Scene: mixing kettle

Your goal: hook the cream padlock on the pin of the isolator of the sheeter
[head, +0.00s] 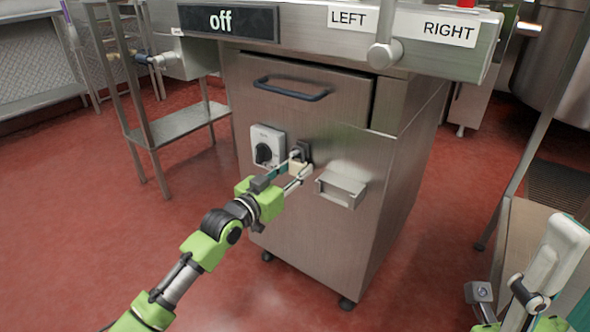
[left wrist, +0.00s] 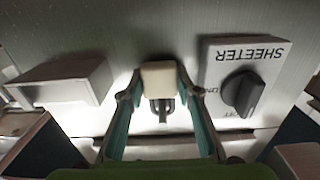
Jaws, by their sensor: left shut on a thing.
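The cream padlock (left wrist: 158,76) is between the fingertips of my left gripper (head: 297,171), which is shut on its body. Its dark shackle (left wrist: 162,106) shows below the body in the left wrist view. The sheeter's isolator (head: 267,146) is a pale plate with a black knob, to the left of the padlock in the head view. In the left wrist view the plate (left wrist: 248,80) is upside down, on the right. A small dark fitting (head: 304,150) is just above the padlock; the pin itself is not clear, nor whether the shackle touches it.
A metal box (head: 341,189) juts from the cabinet front to the right of the padlock. A drawer handle (head: 291,89) and an overhanging panel with an "off" display (head: 228,21) are above. A steel side table (head: 178,124) stands left. Red floor in front is clear.

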